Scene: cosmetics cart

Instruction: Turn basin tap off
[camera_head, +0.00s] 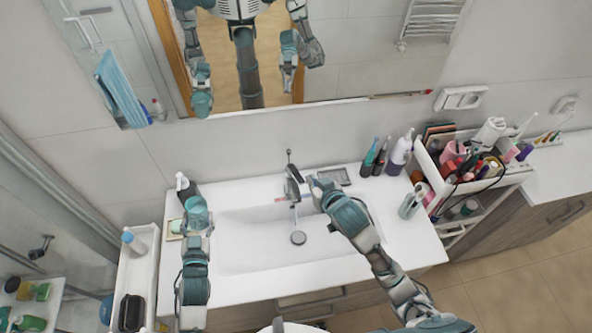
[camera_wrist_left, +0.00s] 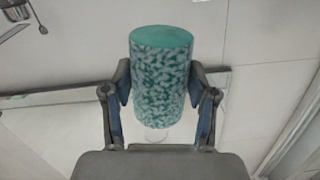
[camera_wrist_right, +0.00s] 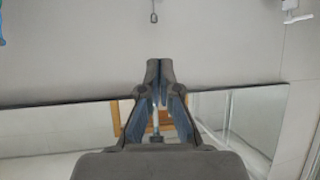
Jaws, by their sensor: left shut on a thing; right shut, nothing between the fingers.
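The metal basin tap (camera_head: 292,186) stands at the back of the white basin (camera_head: 250,248), its thin lever (camera_head: 289,157) pointing up. A thin pale streak runs below the spout toward the round drain (camera_head: 298,238); I cannot tell for sure whether it is water. My right gripper (camera_head: 314,183) is shut and empty, just right of the tap; I cannot tell if they touch. Its closed fingers show in the right wrist view (camera_wrist_right: 153,68). My left gripper (camera_wrist_left: 163,100) is shut on a teal mottled cup (camera_wrist_left: 163,65), held upright over the counter's left side (camera_head: 197,212).
A mirror (camera_head: 340,55) hangs behind the basin. A dark bottle (camera_head: 185,187) stands at the back left. A grey soap dish (camera_head: 333,176) and several bottles and brushes (camera_head: 385,155) are at the back right. A crowded cosmetics cart (camera_head: 470,170) stands at the right.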

